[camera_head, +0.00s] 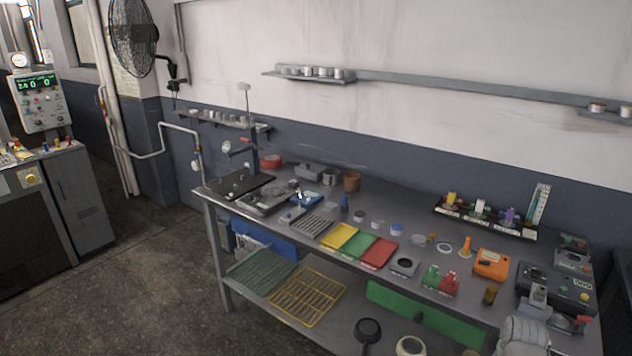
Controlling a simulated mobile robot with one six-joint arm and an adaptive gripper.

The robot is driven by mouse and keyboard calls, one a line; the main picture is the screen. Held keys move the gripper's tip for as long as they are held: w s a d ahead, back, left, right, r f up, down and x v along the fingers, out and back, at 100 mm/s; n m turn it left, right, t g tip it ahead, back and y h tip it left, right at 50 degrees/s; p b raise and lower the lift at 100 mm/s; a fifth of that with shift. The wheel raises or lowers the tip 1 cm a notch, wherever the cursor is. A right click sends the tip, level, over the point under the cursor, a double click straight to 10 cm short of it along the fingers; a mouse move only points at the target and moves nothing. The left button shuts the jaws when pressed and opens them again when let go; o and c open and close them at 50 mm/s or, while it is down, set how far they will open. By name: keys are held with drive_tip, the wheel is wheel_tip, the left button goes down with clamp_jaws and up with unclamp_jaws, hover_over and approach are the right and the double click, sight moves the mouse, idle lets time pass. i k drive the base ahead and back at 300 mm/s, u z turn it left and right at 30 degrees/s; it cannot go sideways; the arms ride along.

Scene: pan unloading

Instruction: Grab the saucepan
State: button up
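A small dark round pan (369,327), which looks like the saucepan, sits on the lower shelf (335,318) of the long workbench, near the bottom middle of the head view. Its handle points down toward the picture's bottom edge. Nothing is seen touching it. A light grey rounded shape at the bottom right, in front of the bench, may be part of my arm, but I cannot tell. I can make out no gripper fingers, so where my gripper is and what it holds are not shown.
A pale ring-shaped item (410,346) is right of the pan. A yellow wire rack (306,294) and a green rack (262,270) lie left on the shelf. A green panel (440,328) is behind. The benchtop (318,252) above is crowded. The floor (150,300) at left is clear.

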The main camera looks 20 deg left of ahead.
sight(330, 176)
drive_tip(key=u, duration=2.4)
drive_tip(key=i, duration=1.45)
